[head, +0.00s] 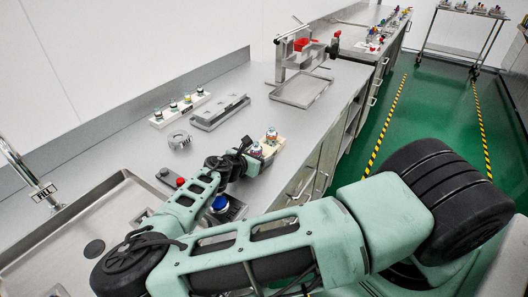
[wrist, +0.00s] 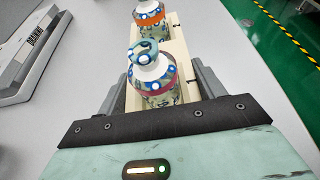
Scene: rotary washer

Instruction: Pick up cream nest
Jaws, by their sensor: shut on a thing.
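The cream nest (wrist: 184,58) is a long, narrow cream block on the grey counter. Two patterned bottles stand in it: a near one (wrist: 151,72) with a blue-and-white top, and a far one (wrist: 149,14) with an orange band. In the head view the nest (head: 268,150) lies near the counter's front edge, partly hidden by my gripper (head: 249,158). In the wrist view my gripper (wrist: 160,92) has its grey fingers on both sides of the nest's near end, shut on it. The nest's near end is hidden by the gripper body.
A grey tray (head: 220,112) with lettering and a pale rack (head: 180,108) of several small items lie behind. A metal ring (head: 179,140) is nearby. A sink (head: 75,222) is at left, and a press stand (head: 301,88) is farther along. The counter edge is close on the right.

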